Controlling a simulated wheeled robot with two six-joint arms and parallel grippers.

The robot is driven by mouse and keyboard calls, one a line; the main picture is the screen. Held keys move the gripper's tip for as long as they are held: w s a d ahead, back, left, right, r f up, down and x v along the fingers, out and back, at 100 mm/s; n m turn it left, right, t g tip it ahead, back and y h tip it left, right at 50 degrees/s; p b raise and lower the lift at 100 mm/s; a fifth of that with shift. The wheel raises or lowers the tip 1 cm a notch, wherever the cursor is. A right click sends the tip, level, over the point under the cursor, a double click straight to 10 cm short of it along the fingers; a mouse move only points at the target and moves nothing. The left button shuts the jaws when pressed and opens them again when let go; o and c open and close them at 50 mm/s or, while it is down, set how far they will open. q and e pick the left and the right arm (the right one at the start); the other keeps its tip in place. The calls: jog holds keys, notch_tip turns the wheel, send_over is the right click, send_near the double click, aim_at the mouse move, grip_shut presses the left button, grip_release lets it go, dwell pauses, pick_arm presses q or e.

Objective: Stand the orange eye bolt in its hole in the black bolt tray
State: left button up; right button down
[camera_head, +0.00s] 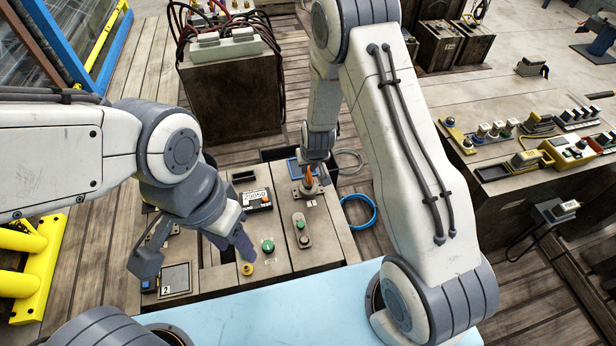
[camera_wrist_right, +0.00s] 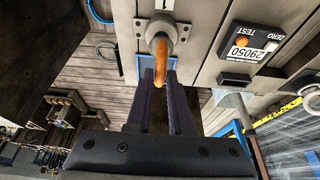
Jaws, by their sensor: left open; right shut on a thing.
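An orange lever-like piece (camera_head: 309,175) rises from a round grey base on a plate on the grey console; the right wrist view shows it curving between the fingertips (camera_wrist_right: 160,62). I cannot make out an eye or ring on it. My right gripper (camera_wrist_right: 163,78) is shut on this orange piece, and its fingers are mostly hidden by my arm in the head view. My left gripper (camera_head: 240,246) is open and empty above the console, near a yellow button (camera_head: 247,268). I cannot clearly pick out an eye bolt or the black bolt tray.
The console bears a display box (camera_head: 257,200), a green button (camera_head: 268,245) and a grey-green control unit (camera_head: 302,230). A blue ring (camera_head: 358,212) lies on the planks to its right. The right-hand bench (camera_head: 480,190) is crowded with small fittings and a dark shallow tray (camera_head: 492,173).

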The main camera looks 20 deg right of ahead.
jog(key=shift+r+p, duration=1.1)
jog(key=shift+r, duration=0.3)
